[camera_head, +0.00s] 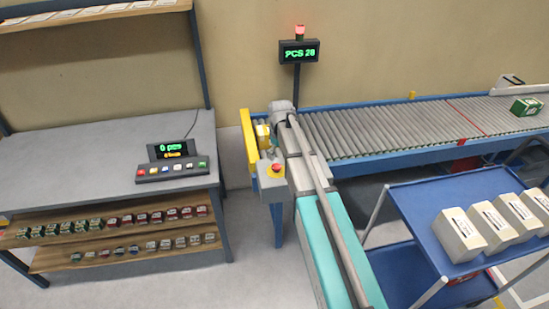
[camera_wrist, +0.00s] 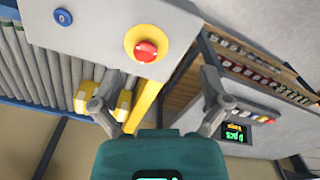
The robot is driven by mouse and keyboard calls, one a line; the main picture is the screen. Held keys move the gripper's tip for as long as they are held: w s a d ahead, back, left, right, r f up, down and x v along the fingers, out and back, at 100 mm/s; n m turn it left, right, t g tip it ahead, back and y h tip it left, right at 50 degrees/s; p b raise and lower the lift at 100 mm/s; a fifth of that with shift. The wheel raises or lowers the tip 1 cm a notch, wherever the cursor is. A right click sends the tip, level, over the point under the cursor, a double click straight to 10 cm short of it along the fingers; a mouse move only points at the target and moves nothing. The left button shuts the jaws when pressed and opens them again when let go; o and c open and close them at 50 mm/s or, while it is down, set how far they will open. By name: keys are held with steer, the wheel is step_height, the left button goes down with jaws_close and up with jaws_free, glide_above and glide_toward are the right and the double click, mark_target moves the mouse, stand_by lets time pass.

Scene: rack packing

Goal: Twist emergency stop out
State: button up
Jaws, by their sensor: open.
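The emergency stop (camera_head: 276,169) is a red round knob on a yellow ring, on the grey control box at the end of the conveyor. In the wrist view the emergency stop (camera_wrist: 146,51) faces the camera, ahead of the fingertips and slightly left of centre. My gripper (camera_wrist: 162,76) is open and empty, its two fingers spread wide to either side of the knob's line. No contact with the knob shows. In the head view my gripper (camera_head: 270,149) is small and partly hidden by my arm, just above the control box.
A blue button (camera_wrist: 63,17) shares the box face. A yellow guard (camera_head: 249,143) stands close to my gripper. The roller conveyor (camera_head: 390,125) runs right, under a display (camera_head: 299,51) with a red lamp. A workbench (camera_head: 70,155) is left; a blue cart (camera_head: 420,200) with white boxes is right.

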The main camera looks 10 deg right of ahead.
step_height(320, 180, up, 2)
steer(key=n+p, duration=0.1)
steer(key=n, duration=0.1)
glide_above(276, 165)
steer(key=shift+w+r, duration=0.1)
steer(key=shift+r, duration=0.05)
steer(key=shift+f, duration=0.25)
step_height(276, 165, down, 13)
steer(key=b, duration=1.3)
steer(key=shift+f, duration=0.15)
